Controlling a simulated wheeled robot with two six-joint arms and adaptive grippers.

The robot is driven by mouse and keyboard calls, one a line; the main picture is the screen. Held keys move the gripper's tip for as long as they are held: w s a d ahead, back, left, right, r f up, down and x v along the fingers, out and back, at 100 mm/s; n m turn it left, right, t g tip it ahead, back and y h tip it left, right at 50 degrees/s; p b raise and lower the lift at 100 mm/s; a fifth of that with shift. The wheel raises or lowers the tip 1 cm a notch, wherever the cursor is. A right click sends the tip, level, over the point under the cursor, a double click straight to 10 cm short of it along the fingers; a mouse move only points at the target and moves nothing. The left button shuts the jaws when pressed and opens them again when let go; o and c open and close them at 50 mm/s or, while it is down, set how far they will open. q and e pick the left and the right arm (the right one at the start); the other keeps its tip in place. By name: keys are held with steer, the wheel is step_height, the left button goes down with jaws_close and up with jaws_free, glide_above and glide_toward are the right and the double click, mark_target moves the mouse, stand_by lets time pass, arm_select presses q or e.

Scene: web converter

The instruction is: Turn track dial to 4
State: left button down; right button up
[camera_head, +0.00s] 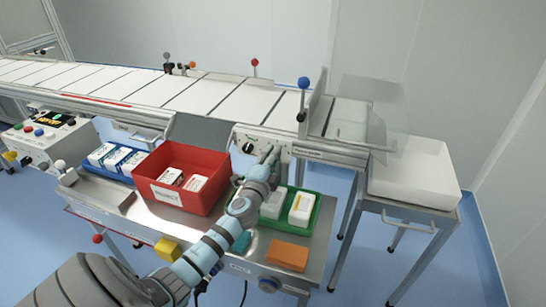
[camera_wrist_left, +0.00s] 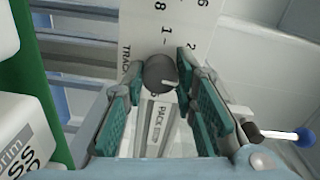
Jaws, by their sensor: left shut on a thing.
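The track dial (camera_wrist_left: 160,74) is a dark round knob with a white pointer line, on a white panel with printed numbers and the word TRACK beside it. In the left wrist view it sits between my left gripper's (camera_wrist_left: 163,82) teal finger pads, which are shut on it. Its pointer lies toward the lower right in that view. In the head view my left gripper (camera_head: 271,155) reaches the front panel (camera_head: 237,136) under the conveyor and hides the dial there. Another black dial (camera_head: 247,148) shows just left of the gripper. My right gripper is out of view.
A red bin (camera_head: 158,193) with cartons stands left of my arm, and a green tray (camera_head: 314,216) with white boxes right of it. An orange block (camera_head: 288,255) lies on the steel bench. Above the panel, a blue-knobbed lever (camera_head: 304,83) stands by the conveyor (camera_head: 205,95).

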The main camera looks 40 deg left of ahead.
arm_select(q)
steer(key=shift+f+m+p, duration=0.1)
steer(key=shift+m+p, duration=0.75)
steer(key=shift+m, duration=2.95)
steer(key=c, duration=1.3)
jaws_free()
steer(key=v, duration=1.2)
steer(key=shift+s, duration=0.1)
